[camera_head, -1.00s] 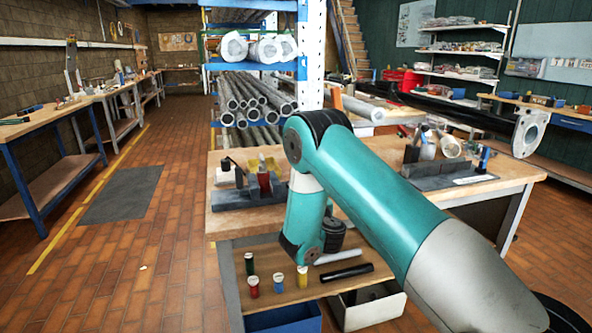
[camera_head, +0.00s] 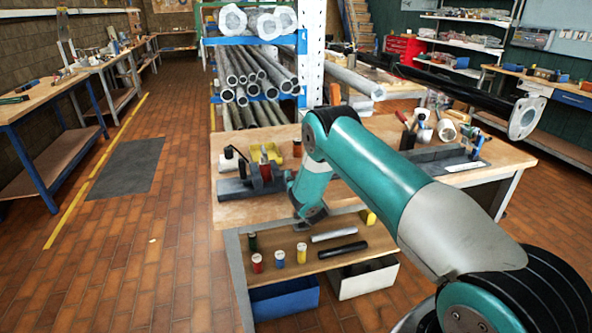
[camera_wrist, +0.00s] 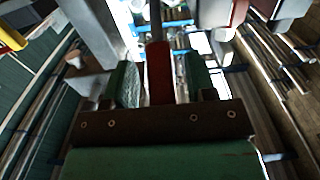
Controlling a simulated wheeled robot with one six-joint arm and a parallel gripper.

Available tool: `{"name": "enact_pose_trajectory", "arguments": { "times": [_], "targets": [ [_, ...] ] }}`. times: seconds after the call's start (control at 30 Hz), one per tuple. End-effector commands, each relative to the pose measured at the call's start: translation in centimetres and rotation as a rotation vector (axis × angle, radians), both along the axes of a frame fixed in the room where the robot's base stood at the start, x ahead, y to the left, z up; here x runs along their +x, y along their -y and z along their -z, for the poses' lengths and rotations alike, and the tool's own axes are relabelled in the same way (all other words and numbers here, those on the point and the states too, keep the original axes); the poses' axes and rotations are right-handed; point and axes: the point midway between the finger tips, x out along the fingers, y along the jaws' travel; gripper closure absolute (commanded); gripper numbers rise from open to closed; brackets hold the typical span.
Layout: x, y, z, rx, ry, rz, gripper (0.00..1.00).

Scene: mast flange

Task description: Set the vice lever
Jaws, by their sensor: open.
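The vice (camera_head: 238,188) is a dark block at the left front of the workbench. Its lever (camera_head: 265,171) shows as a small upright red part beside the black fittings. In the wrist view the red lever grip (camera_wrist: 158,78) stands between the two green fingers of my gripper (camera_wrist: 161,74), with a dark rod above it. The fingers are open, with a gap visible on each side of the grip. In the head view my wrist is just right of the vice, and my gripper is mostly hidden there.
A yellow bin (camera_head: 266,152) stands behind the vice. The lower shelf (camera_head: 330,253) holds several small bottles and two rods. A blue bin (camera_head: 285,298) and white bin (camera_head: 364,279) sit below. Floor to the left is clear.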

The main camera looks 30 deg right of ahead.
Motion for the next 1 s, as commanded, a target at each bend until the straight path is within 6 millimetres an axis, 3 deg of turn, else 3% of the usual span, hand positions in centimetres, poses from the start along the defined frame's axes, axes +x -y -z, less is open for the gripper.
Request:
{"name": "enact_pose_trajectory", "arguments": {
  "times": [0.43,0.67,1.0],
  "targets": [
    [0.6,0.08,0.0,-0.002,-0.002,-0.003,0.49],
    [0.59,0.08,-0.02,-0.002,-0.001,-0.003,0.99],
    [1.02,-0.72,-0.53,0.007,-0.023,-0.014,1.0]
  ]
}}
